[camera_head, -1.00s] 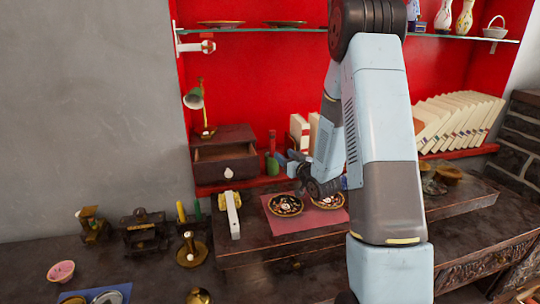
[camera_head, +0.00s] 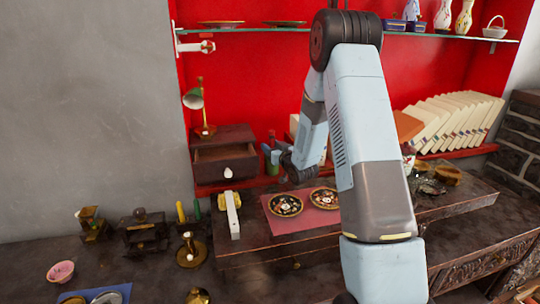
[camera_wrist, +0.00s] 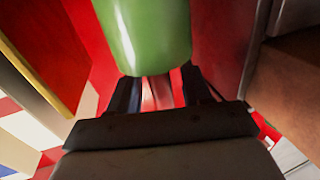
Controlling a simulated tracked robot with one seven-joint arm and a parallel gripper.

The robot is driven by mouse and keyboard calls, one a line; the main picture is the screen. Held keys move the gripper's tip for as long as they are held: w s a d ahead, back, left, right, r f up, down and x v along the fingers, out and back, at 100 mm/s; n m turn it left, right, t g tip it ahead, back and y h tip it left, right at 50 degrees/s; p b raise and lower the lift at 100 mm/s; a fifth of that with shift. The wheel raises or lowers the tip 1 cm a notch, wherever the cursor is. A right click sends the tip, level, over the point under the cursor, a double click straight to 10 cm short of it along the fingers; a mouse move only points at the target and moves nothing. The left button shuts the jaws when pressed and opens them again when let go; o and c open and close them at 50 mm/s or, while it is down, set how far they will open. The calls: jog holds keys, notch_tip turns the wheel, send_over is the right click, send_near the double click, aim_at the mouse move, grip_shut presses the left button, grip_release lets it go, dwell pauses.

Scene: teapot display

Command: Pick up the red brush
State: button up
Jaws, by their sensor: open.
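My gripper (camera_head: 270,155) is at the back of the dark table, beside the small drawer box and in front of the red wall. A thin reddish upright thing (camera_head: 271,134), which may be the red brush, shows just above it. In the wrist view my dark fingers (camera_wrist: 157,93) are apart. A red and pinkish strip shows between them; I cannot tell whether it is the brush or the red backing. A large green rounded thing (camera_wrist: 145,35) fills the view just beyond the fingertips. It also shows small and green below my gripper in the head view (camera_head: 272,168).
The wooden drawer box (camera_head: 224,160) stands close on the left, its drawer open. Two decorated plates (camera_head: 285,205) lie on a pink mat (camera_head: 290,223) in front. A row of books (camera_head: 455,120) stands to the right. A glass shelf (camera_head: 260,29) runs above.

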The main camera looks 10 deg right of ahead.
grip_shut()
dwell(0.4)
